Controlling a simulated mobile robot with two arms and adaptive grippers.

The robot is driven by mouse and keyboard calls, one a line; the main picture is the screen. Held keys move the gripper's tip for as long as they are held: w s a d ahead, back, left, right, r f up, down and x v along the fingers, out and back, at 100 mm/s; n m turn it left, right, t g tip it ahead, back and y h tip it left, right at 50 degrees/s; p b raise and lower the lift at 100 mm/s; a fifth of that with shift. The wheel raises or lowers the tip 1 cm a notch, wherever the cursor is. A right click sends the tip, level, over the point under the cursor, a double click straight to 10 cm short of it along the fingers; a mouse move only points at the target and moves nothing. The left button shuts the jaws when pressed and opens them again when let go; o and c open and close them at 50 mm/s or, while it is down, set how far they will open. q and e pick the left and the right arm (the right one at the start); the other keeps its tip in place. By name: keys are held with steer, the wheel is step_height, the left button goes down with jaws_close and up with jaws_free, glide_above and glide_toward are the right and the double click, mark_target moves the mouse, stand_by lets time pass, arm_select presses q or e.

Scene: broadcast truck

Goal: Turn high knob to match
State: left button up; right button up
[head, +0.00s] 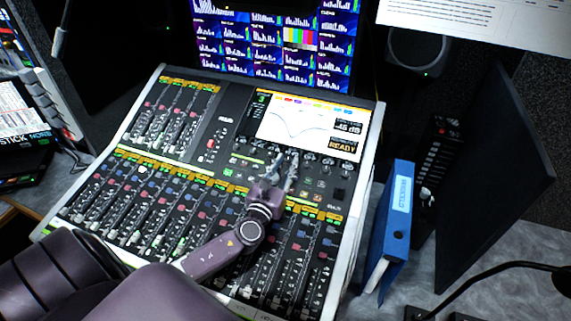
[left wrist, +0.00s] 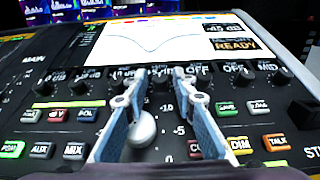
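The mixing console (head: 225,125) has a row of small black knobs under its display (head: 305,125). The display shows a curve with a dip, a dB readout and the word READY. My left gripper (head: 283,165) is over this row, fingers pointing at the console. In the left wrist view, the fingertips (left wrist: 160,78) are apart, at the knob row. A dark knob (left wrist: 160,77) shows between them; whether they touch it is unclear. Knobs marked OFF (left wrist: 243,77) and MID (left wrist: 282,75) are to the right. I cannot read which one is high. My right gripper is not in view.
Lit buttons such as DIM (left wrist: 239,146) lie below the knobs. Faders fill the console's lower part. A blue binder (head: 395,225) and a dark panel (head: 495,165) stand to the right.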

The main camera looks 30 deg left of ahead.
arm_select(q)
jaws_close()
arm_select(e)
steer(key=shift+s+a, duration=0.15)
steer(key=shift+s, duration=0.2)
arm_select(q)
steer(key=shift+n+y, duration=0.3)
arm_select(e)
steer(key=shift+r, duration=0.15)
